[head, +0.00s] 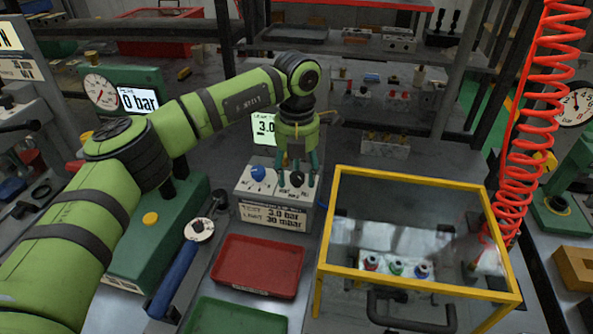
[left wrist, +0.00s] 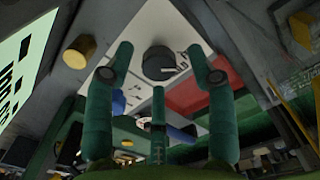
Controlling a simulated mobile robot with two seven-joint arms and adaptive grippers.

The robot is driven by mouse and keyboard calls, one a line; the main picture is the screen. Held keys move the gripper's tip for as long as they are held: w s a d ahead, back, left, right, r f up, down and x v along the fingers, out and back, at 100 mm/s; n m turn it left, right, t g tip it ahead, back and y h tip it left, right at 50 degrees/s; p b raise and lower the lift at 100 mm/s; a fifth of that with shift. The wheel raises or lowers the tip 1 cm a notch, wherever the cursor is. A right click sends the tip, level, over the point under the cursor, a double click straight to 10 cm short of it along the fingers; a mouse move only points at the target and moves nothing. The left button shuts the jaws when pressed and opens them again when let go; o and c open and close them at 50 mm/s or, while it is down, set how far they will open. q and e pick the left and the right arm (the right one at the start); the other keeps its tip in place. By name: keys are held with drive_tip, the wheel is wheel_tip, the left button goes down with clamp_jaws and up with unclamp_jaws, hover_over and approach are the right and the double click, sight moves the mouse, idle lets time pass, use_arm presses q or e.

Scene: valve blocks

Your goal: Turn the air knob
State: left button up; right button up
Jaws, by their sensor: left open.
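A grey test box (head: 272,214) stands on the bench with a blue knob (head: 258,173) and a black knob (head: 297,179) on its sloping top. The small lettering beside the knobs is too small to read surely, so I cannot tell which is marked air. My left gripper (head: 297,168) points down over the black knob, its green fingers spread and empty. In the left wrist view the black knob (left wrist: 158,62), with a white pointer mark, sits between the open fingertips (left wrist: 158,55). The blue knob (left wrist: 117,101) shows behind the left finger. Contact cannot be told. My right gripper is not seen.
A yellow-framed clear guard (head: 413,178) stands close to the right of the box. A red tray (head: 258,265) and a green tray (head: 235,316) lie in front. A blue-handled tool (head: 178,272) lies left of them. A lit display (head: 264,130) stands behind the box.

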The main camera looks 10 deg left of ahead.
sight(297, 176)
use_arm(q)
wheel_tip(297, 176, up, 12)
idle(0.4)
